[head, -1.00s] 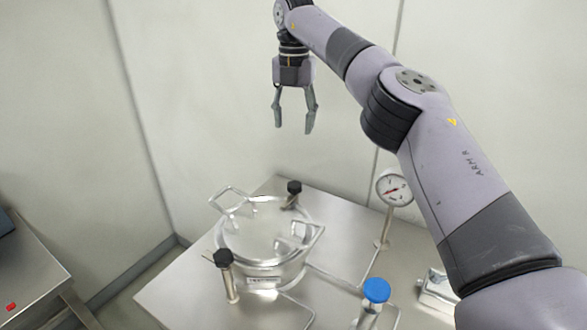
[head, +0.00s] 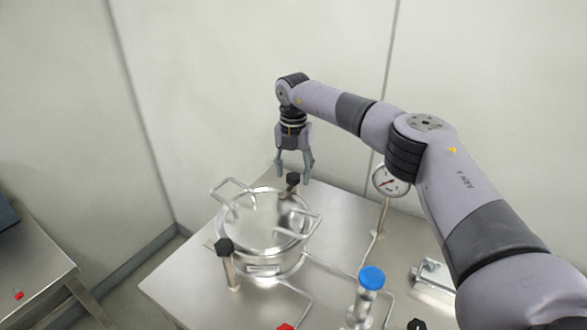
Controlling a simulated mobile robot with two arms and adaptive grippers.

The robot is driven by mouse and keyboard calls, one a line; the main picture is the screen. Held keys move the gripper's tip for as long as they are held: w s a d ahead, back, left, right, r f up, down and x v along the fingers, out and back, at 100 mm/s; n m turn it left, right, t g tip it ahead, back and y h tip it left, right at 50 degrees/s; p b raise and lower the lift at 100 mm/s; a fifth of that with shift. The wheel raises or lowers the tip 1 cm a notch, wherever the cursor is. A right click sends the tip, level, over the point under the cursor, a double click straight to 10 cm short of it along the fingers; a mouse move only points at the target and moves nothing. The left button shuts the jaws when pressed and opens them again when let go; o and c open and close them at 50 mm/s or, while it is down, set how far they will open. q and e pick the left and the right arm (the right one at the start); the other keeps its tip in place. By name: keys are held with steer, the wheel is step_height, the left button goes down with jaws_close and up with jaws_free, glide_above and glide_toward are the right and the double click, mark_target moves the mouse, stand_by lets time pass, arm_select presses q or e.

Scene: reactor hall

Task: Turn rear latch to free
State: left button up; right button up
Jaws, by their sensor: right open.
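The steel reactor vessel (head: 268,259) with its round lid (head: 262,222) stands on the steel table. The rear latch (head: 292,181) has a black knob and stands at the back edge of the vessel. A front latch (head: 225,250) with a black knob stands at the front left. My right gripper (head: 293,177) is open and points down at the rear latch. Its fingers appear on either side of the black knob; I cannot tell whether they touch it or how far apart in depth they are. My left gripper is not in view.
A pressure gauge (head: 389,180) on a thin post stands right of the vessel. A blue-capped valve (head: 371,279) stands at the front right. Bent pipes run over the steel table (head: 185,275). A side table (head: 32,255) with a small red item stands at the left.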

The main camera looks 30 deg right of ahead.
steer(key=shift+f, duration=0.15)
steer(key=c, duration=1.1)
steer(key=shift+c, duration=0.2)
